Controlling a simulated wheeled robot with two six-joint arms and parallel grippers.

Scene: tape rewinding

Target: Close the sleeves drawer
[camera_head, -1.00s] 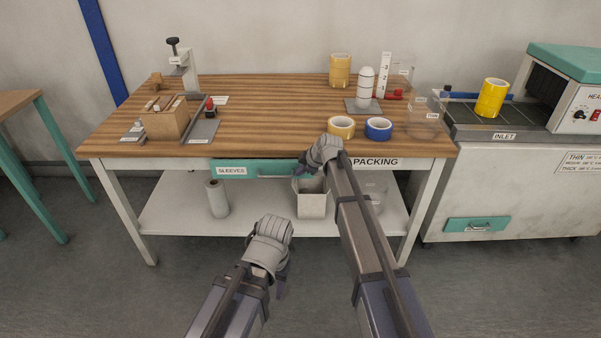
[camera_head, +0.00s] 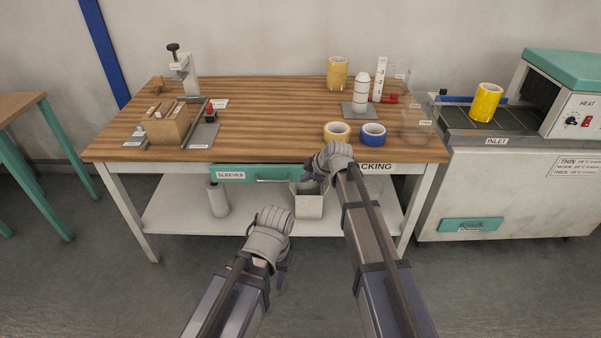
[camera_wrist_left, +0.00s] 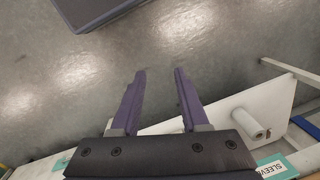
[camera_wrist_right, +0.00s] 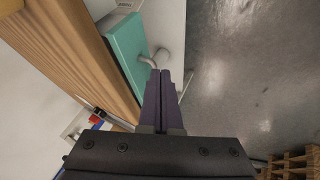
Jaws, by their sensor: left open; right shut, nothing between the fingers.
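The sleeves drawer (camera_head: 246,173) has a teal front with a SLEEVES label and a bar handle (camera_head: 275,181). It sits under the front edge of the tabletop, and no open interior shows. In the right wrist view the teal front (camera_wrist_right: 127,50) lies ahead, with its handle (camera_wrist_right: 148,62) by the fingertips; I cannot tell if they touch. My right gripper (camera_head: 305,173) is shut and empty at the drawer's right end, hiding part of it; its fingers (camera_wrist_right: 160,72) are together. My left gripper (camera_head: 281,278) is open and empty, low in front of the table, and its spread fingers show (camera_wrist_left: 160,72).
The wooden worktable (camera_head: 270,115) carries tape rolls, a wooden block and a clamp stand. A lower shelf (camera_head: 255,222) holds a grey roll (camera_head: 217,200) and a bin (camera_head: 309,205). A heat machine (camera_head: 520,190) stands at the right. The floor in front is clear.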

